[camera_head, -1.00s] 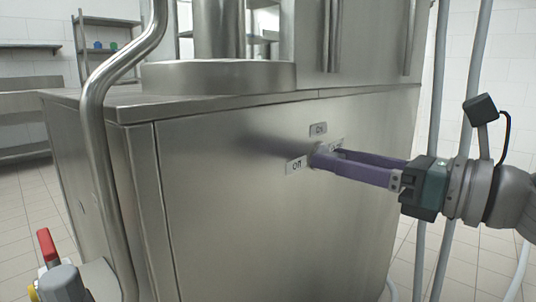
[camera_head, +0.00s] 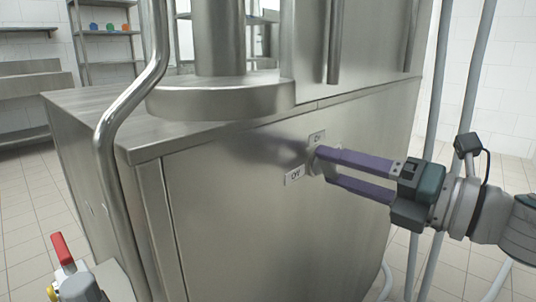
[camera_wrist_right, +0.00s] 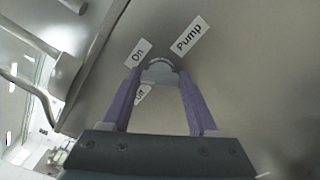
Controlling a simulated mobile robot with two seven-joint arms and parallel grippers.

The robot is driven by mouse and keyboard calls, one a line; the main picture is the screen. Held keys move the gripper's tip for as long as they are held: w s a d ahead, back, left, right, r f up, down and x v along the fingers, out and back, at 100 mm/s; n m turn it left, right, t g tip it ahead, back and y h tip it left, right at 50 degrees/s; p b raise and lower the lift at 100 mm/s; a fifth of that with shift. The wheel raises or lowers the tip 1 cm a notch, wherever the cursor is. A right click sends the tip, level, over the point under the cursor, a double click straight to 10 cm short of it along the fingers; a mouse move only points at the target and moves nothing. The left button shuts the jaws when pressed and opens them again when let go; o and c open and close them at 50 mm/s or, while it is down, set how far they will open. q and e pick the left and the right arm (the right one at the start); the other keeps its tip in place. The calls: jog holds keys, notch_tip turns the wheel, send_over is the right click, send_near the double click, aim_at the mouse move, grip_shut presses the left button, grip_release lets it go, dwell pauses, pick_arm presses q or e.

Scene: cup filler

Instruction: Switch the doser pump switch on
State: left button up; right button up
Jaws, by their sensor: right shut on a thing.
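The doser pump switch is a grey rounded knob (camera_wrist_right: 160,72) on the steel front panel, between the fingertips in the right wrist view. My right gripper (camera_head: 318,162) has its purple fingers against the panel, shut on this knob. In the head view the fingers hide most of the knob. The "On" label (camera_head: 317,138) is just above the fingertips and the "Off" label (camera_head: 294,176) is to their lower left. The right wrist view also shows the "Pump" label (camera_wrist_right: 189,36) beside the knob. The knob's exact setting cannot be told. My left gripper is not in view.
The steel machine cabinet (camera_head: 230,240) fills the middle, with a bent pipe (camera_head: 110,155) at its left corner. Vertical grey hoses (camera_head: 470,80) run close to my right arm. A red-handled valve (camera_head: 63,250) is at the lower left. Open tiled floor lies at the left.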

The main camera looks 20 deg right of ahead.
jog(key=shift+m+p, duration=1.35)
jog(key=shift+m, duration=1.95)
jog(key=o, duration=1.4)
jog(key=p+v, duration=0.1)
jog(key=v, duration=0.9)
jog(key=shift+w, duration=0.1)
